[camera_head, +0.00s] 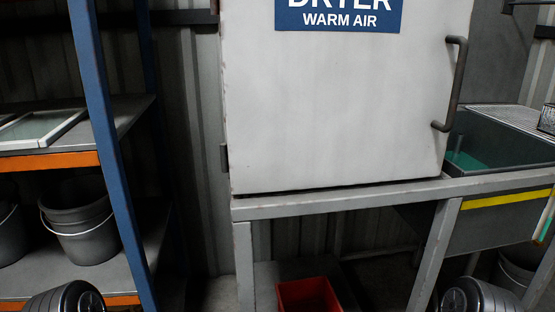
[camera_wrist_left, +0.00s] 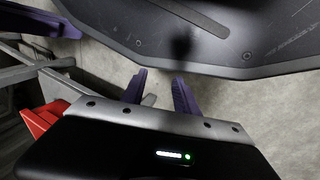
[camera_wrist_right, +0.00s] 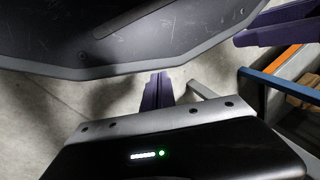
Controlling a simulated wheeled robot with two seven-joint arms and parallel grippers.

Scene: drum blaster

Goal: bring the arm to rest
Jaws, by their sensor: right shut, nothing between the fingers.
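My left gripper (camera_wrist_left: 160,92) shows in the left wrist view with its two purple fingers apart and nothing between them. My right gripper (camera_wrist_right: 157,92) shows in the right wrist view with its fingers together and nothing held. Both point toward the dark edge of my own base, over the grey floor. In the head view neither gripper shows; only rounded parts of my arms show at the bottom left and bottom right corners.
A white dryer cabinet (camera_head: 335,110) with a closed door and a handle (camera_head: 456,85) stands on a metal frame (camera_head: 350,202). A red bin (camera_head: 308,295) is below. A blue-post shelf (camera_head: 108,135) with buckets (camera_head: 85,240) is left; a grey sink (camera_head: 490,160) is right.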

